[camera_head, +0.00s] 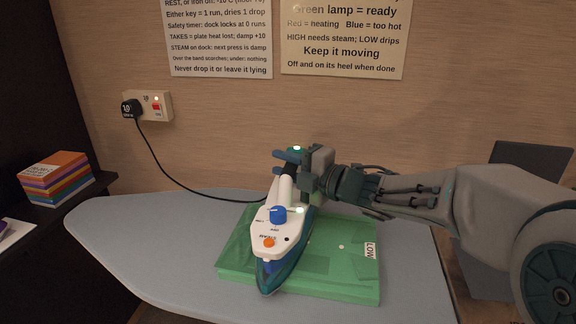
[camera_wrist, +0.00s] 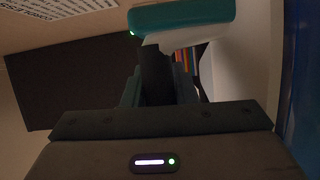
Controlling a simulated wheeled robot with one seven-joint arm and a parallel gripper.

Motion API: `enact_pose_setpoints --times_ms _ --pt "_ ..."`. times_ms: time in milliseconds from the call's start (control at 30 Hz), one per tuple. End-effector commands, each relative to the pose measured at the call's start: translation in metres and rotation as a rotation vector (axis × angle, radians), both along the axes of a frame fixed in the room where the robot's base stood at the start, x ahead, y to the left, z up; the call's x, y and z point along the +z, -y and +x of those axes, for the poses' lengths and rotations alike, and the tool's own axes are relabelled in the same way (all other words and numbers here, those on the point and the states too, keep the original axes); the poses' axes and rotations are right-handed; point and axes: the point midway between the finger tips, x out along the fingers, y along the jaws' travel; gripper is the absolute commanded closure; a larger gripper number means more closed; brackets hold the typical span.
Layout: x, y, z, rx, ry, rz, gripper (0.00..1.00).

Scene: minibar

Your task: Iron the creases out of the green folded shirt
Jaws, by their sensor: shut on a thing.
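The green folded shirt (camera_head: 340,285) lies on the grey ironing board (camera_head: 130,235), with a white tag reading LOW at its right side. A white and blue iron (camera_head: 268,240) is over the shirt, its tip toward the front edge. It has a blue dial, an orange button and a lit pale green lamp. I cannot tell whether its plate touches the cloth. My gripper (camera_head: 297,170) is shut on the iron's handle at the rear. In the wrist view, a teal and white part of the iron (camera_wrist: 180,15) shows beyond my fingers (camera_wrist: 158,85).
A black cord (camera_head: 165,178) runs from the iron to a plug in the wall socket (camera_head: 150,106), whose red switch shows. Two printed notices (camera_head: 343,35) hang on the wall. Stacked coloured books (camera_head: 58,178) sit on a dark shelf at left. The board's left end is clear.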

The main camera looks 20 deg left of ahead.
Motion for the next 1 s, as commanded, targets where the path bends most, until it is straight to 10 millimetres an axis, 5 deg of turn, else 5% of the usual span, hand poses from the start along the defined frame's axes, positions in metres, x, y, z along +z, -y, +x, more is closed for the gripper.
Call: enact_pose_setpoints --times_ms 1000 --pt "-0.001 -0.029 -0.008 0.005 -0.005 -0.002 1.0"
